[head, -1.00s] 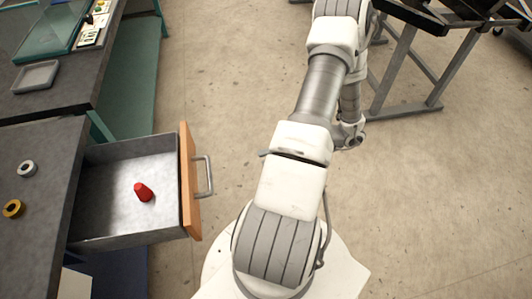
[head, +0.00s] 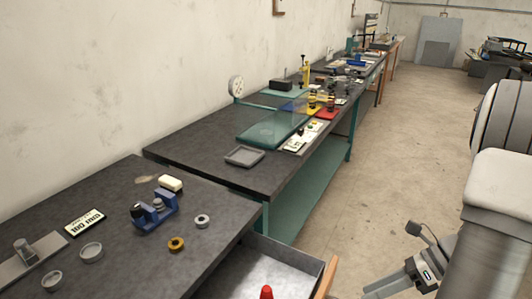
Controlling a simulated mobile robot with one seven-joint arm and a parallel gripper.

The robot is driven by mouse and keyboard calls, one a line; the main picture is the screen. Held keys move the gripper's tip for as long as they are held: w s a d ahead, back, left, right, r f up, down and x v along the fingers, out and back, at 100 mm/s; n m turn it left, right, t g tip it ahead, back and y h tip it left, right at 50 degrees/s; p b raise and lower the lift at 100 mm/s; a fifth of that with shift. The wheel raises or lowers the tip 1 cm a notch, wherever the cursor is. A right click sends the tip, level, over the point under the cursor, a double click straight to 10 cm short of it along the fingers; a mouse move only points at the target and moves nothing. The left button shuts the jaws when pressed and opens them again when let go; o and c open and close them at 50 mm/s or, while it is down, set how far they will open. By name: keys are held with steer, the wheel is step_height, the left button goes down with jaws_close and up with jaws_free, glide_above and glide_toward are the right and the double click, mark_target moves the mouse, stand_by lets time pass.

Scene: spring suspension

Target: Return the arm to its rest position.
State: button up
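My arm (head: 485,215) stands large and close at the right edge of the head view. What looks like my gripper (head: 385,287) is low in the picture, right of the open drawer and over the floor. Its fingers point left, and part of it is cut off by the bottom edge. I see nothing held in it, but I cannot tell whether its fingers are apart.
A dark workbench (head: 125,235) with small parts lines the left. The floor (head: 400,150) beyond is clear.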

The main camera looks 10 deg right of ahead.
steer(key=w+a+r+n+h+p, duration=0.2)
steer(key=a+r+n+h, duration=0.3)
steer(key=a+r+n, duration=0.65)
steer(key=s+a+r+n+t+h+p, duration=0.1)
steer(key=s+r+n+t+h, duration=0.1)
steer(key=r+n, duration=0.3)
steer(key=s+a+r+n+t+h+p, duration=0.1)
steer(key=s+r+n+t+h, duration=0.1)
steer(key=r+n, duration=0.4)
steer(key=s+n+h, duration=0.1)
steer(key=n, duration=0.4)
steer(key=shift+s+a+r, duration=0.2)
steer(key=shift+s+a, duration=0.05)
steer(key=shift+s, duration=0.05)
